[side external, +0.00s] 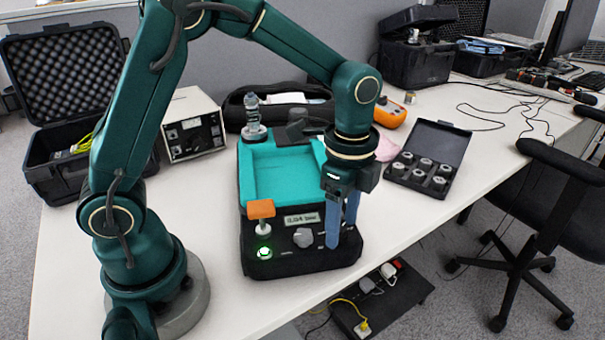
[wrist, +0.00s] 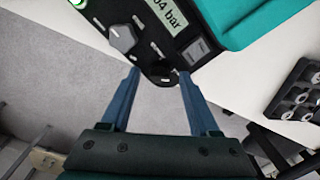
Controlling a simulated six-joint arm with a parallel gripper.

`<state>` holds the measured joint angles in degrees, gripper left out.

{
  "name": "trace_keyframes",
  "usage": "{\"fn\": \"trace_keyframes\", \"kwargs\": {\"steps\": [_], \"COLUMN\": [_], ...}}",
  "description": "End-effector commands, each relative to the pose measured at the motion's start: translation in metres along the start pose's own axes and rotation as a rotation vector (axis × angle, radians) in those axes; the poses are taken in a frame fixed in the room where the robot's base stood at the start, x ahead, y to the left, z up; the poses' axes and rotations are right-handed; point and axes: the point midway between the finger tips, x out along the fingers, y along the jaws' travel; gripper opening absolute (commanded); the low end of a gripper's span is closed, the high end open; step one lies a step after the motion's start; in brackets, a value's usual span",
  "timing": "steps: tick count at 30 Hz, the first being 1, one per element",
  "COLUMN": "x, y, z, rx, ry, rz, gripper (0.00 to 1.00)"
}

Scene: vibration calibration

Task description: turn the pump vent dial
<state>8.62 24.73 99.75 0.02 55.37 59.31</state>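The black pump unit (side external: 300,262) stands on the white table with its front panel towards the side camera. A grey round knob (side external: 303,237) sits on the panel below the display; it also shows in the wrist view (wrist: 123,38). A small dark dial (wrist: 160,76) sits at the panel's corner in the wrist view. No label shows which is the vent dial. My gripper (side external: 341,236) points down over the panel's right end. Its blue fingers are open in the wrist view (wrist: 158,73), with the dark dial between their tips. I cannot tell whether they touch it.
A teal tray (side external: 247,180) tops the pump. An orange-topped lever (side external: 261,210) and a lit green button (side external: 264,253) are left of the grey knob. An open black case of weights (side external: 433,155) lies right. A white control box (side external: 193,125) stands behind left.

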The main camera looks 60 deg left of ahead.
Motion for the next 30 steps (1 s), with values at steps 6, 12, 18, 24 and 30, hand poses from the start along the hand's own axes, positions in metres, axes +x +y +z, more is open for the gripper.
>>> {"fn": "trace_keyframes", "kwargs": {"steps": [6, 12, 18, 24, 30], "x": [-0.002, -0.025, -0.047, -0.051, -0.052], "y": [0.0, -0.001, -0.001, 0.0, -0.001], "z": [0.0, -0.001, 0.0, 0.0, 0.001], "rx": [-0.001, -0.001, 0.0, 0.0, -0.003], "ry": [0.0, 0.003, 0.001, -0.001, 0.002], "rz": [0.001, -0.004, -0.002, 0.001, -0.003], "gripper": [0.62, 0.62, 0.62, 0.62, 0.62]}}
